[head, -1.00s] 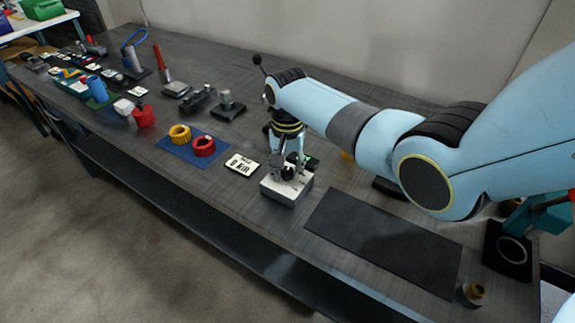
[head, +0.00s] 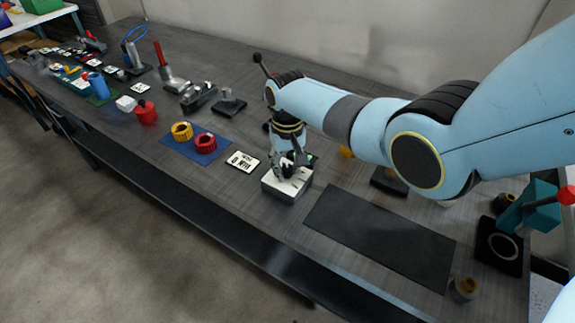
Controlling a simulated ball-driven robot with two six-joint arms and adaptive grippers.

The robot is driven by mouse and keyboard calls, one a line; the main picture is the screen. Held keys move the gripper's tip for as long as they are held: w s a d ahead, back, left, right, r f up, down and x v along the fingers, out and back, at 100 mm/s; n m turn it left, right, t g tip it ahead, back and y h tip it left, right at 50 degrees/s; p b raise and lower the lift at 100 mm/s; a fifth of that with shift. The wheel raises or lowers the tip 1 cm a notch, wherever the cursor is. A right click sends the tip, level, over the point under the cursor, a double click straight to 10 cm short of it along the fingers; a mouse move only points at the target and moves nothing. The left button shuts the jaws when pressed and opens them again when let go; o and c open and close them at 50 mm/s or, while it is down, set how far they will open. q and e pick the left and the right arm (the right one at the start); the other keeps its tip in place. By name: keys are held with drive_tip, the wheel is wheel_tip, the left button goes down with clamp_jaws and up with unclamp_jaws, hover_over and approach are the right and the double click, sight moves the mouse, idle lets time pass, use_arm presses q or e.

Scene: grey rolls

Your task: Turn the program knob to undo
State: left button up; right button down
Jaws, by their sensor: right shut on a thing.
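A small box with a pale top and a metal front (head: 287,184) stands near the front edge of the bench. It carries a dark knob (head: 287,171) on top, mostly hidden by my fingers. My right gripper (head: 289,164) points down from above and is shut on the knob. The knob's markings are too small and covered to read. A white label card (head: 242,161) with black print lies just left of the box. My left gripper is out of view.
A black mat (head: 380,235) lies right of the box, with a small brass-topped part (head: 464,288) near its corner. A blue mat (head: 197,152) with yellow (head: 182,131) and red (head: 205,143) rings lies to the left. A teal press (head: 530,208) stands at far right.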

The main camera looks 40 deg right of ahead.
sight(287, 168)
drive_tip(key=c, duration=1)
unclamp_jaws()
wheel_tip(287, 168, up, 12)
drive_tip(key=shift+f, duration=0.1)
